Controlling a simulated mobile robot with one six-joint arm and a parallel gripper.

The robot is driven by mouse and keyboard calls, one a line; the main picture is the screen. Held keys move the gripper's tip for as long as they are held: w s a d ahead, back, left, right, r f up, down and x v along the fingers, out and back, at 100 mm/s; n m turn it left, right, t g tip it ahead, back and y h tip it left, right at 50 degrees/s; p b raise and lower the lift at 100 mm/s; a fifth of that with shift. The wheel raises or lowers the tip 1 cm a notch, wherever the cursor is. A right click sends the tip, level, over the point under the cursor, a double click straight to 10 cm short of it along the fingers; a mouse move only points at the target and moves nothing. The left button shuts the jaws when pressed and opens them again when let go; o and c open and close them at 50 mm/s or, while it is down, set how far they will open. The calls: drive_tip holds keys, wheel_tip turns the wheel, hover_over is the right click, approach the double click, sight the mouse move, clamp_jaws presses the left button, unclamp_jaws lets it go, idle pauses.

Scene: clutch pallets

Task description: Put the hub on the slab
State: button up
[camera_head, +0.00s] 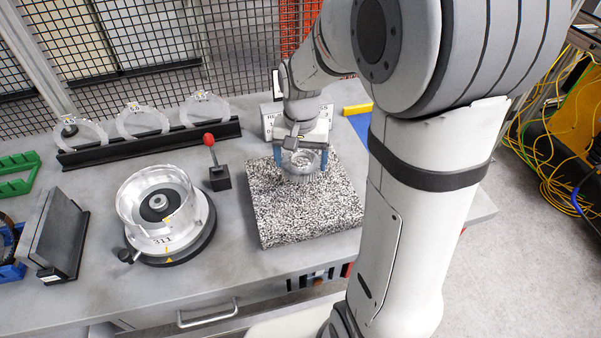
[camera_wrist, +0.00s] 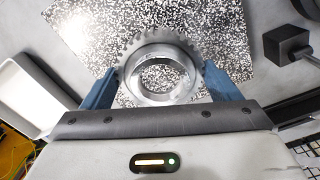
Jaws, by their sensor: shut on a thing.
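The hub (camera_wrist: 158,72) is a grey metal ring with teeth round its rim and an open centre. My gripper (camera_wrist: 160,85) is shut on it, with a blue finger against each side. In the head view the hub (camera_head: 300,164) is over the far part of the slab (camera_head: 305,212), a square block with black and white speckles. The slab's speckled face (camera_wrist: 215,35) also shows behind the hub and through its hole in the wrist view. I cannot tell whether the hub touches the slab or hangs just above it.
A clear round fixture (camera_head: 160,212) and a red-knobbed lever (camera_head: 216,165) stand left of the slab. A black rack (camera_head: 150,143) with clear discs is at the back left. A labelled box (camera_head: 268,120) stands behind the slab. The slab's near part is bare.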

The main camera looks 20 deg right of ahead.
sight(301, 185)
drive_tip(key=shift+f, duration=2.9)
drive_tip(key=shift+f, duration=0.1)
drive_tip(key=o, duration=1.3)
wheel_tip(301, 185, up, 11)
drive_tip(key=s+r+n+t, duration=0.1)
drive_tip(key=s, duration=0.4)
drive_tip(key=s+r+n+t, duration=0.1)
drive_tip(key=s+n, duration=0.1)
drive_tip(key=s, duration=0.2)
drive_tip(key=s+r+n+t, duration=0.1)
drive_tip(key=s, duration=0.4)
drive_tip(key=shift+s+d+r+n, duration=0.2)
drive_tip(key=shift+s+n, duration=0.1)
